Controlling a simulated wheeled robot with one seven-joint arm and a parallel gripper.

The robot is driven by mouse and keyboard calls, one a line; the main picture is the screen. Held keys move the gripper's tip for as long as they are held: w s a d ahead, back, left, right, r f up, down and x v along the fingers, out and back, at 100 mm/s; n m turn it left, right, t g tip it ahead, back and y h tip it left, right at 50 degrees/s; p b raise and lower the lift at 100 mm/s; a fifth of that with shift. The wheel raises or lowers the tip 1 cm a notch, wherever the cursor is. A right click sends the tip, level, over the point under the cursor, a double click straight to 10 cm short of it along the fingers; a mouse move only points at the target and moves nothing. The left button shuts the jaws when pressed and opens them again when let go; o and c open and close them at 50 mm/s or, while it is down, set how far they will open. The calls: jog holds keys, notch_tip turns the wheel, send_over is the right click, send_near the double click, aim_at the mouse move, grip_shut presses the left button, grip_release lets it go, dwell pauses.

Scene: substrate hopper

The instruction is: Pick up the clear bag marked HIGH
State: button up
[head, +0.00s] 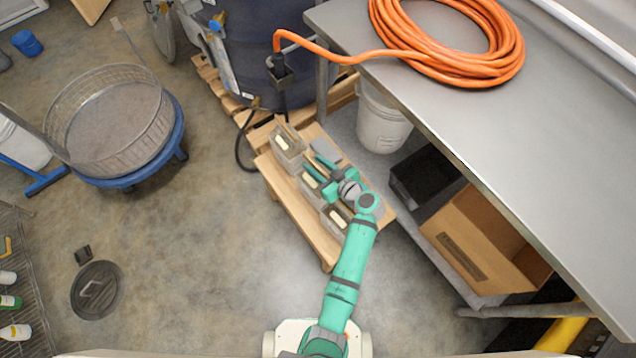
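Three clear bags with greyish contents and pale labels stand in a row on a low wooden bench (319,240). One is the far bag (287,146), one the middle bag (308,188), one the near bag (335,219). The labels are too small to read, so I cannot tell which is marked HIGH. My gripper (313,165) is over the bench, its two teal fingers spread apart beside and above the middle bag. Gripper and wrist hide part of that bag. I cannot tell whether the fingers touch it.
A grey flat item (326,149) lies on the bench behind my gripper. A steel table (520,130) with an orange hose (447,50) overhangs at right. Under it are a white bucket (382,122) and a cardboard box (478,245).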

jog(key=shift+w+a+f, duration=0.1)
jog(key=shift+a, duration=0.05)
grip_shut()
jog(key=shift+w, duration=0.1)
dwell(1.2)
jog(key=shift+w+r, duration=0.15)
jog(key=shift+r, duration=0.05)
